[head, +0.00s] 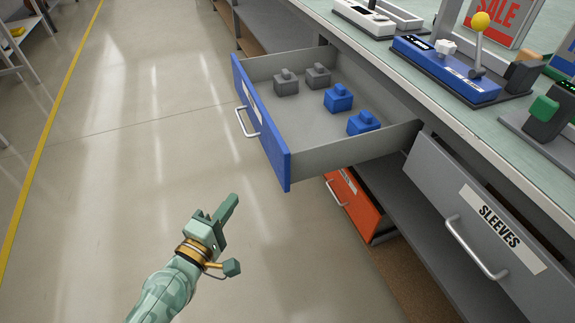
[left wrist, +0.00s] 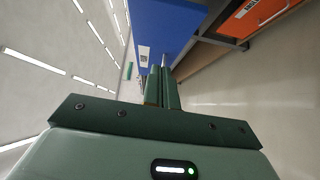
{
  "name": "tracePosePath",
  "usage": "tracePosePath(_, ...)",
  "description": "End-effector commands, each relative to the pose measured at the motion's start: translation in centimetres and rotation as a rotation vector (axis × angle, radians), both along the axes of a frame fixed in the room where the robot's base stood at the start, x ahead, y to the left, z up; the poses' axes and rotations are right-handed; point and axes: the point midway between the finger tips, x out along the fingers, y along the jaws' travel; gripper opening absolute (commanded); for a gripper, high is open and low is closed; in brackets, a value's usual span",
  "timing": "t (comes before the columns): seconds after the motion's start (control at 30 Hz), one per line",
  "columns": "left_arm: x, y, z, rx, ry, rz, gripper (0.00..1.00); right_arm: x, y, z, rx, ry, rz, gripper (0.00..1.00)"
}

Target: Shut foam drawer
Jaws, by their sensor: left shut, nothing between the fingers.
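The open drawer with a blue front (head: 261,125) sticks out from under the counter in the head view. Its label is turned away and cannot be read. A metal bar handle (head: 246,124) is on its front. Inside lie two grey blocks (head: 287,83) and two blue blocks (head: 338,98). My left gripper (head: 232,201) is shut and empty, in front of and below the drawer front, apart from it. In the left wrist view its closed fingers (left wrist: 163,88) point toward the blue front (left wrist: 165,25). My right gripper is not in view.
A grey drawer labelled SLEEVES (head: 483,220) is shut at the right. An orange drawer (head: 355,203) sits lower, below the open one. The counter (head: 400,62) holds a blue lever device (head: 445,70).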

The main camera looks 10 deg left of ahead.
Motion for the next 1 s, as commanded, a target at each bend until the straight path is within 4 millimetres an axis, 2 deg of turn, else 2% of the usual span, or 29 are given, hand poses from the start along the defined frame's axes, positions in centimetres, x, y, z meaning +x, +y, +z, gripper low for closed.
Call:
tracePosePath(0.17, 1.6, -0.1, 0.1, -0.042, 0.007, 0.012, 0.0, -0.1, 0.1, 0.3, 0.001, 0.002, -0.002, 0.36)
tracePosePath(0.6, 10.2, -2.0, -0.1, -0.039, 0.011, 0.009, 0.0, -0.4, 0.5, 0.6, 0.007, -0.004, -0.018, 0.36)
tracePosePath(0.8, 11.6, -4.3, -0.3, -0.036, 0.012, 0.009, 0.0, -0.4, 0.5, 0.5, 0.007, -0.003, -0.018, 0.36)
tracePosePath(1.0, 12.0, -5.0, -0.3, -0.033, 0.013, 0.008, 0.0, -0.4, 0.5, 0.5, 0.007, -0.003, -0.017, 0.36)
